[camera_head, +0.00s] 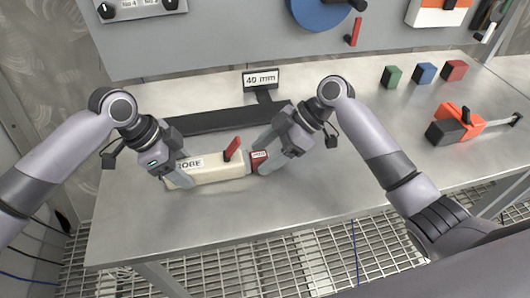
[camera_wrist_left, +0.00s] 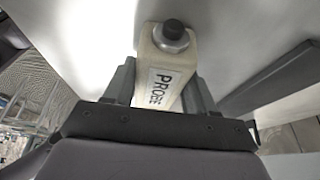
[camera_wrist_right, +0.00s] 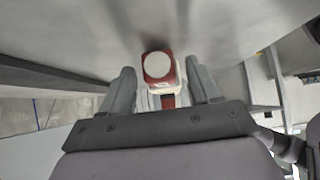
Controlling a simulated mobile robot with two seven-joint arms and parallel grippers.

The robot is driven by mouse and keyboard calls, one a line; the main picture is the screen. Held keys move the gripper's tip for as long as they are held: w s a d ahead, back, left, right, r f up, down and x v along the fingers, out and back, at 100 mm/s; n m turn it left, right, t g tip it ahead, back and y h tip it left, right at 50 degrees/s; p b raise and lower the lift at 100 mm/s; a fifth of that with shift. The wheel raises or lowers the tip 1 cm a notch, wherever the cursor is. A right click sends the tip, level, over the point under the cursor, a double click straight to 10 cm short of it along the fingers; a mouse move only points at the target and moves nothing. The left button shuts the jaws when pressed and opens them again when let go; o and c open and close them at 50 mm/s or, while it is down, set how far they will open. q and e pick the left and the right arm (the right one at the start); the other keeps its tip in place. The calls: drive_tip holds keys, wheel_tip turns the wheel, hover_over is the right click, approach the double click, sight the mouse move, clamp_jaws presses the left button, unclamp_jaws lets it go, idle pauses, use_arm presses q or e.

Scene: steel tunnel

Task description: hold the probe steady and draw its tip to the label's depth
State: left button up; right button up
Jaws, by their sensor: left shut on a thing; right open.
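The probe (camera_head: 215,168) is a cream bar lying on the steel table, with a PROBE label, a red lever (camera_head: 232,148) on top and a dark red end piece (camera_head: 259,160) at its right. My left gripper (camera_head: 179,178) is shut on the probe's left part; the label and a dark knob (camera_wrist_left: 173,30) show in the left wrist view. My right gripper (camera_head: 268,157) is open around the dark red end; in the right wrist view the end's white round face (camera_wrist_right: 157,65) sits between the spread fingers. A small sign (camera_head: 261,79) reads 40 mm on a stand behind.
A dark bar (camera_head: 212,121) lies behind the probe. Green (camera_head: 391,76), blue (camera_head: 424,73) and red (camera_head: 454,70) blocks and an orange-black tool (camera_head: 458,124) are at the right. A grey panel with a blue disc (camera_head: 318,12) stands behind. The table's front is clear.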

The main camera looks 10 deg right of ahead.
drive_tip(key=shift+a+f, duration=0.2)
clamp_jaws()
drive_tip(key=shift+d, duration=2.15)
use_arm(q)
drive_tip(key=shift+a, duration=0.1)
use_arm(e)
unclamp_jaws()
drive_tip(key=shift+a, duration=0.1)
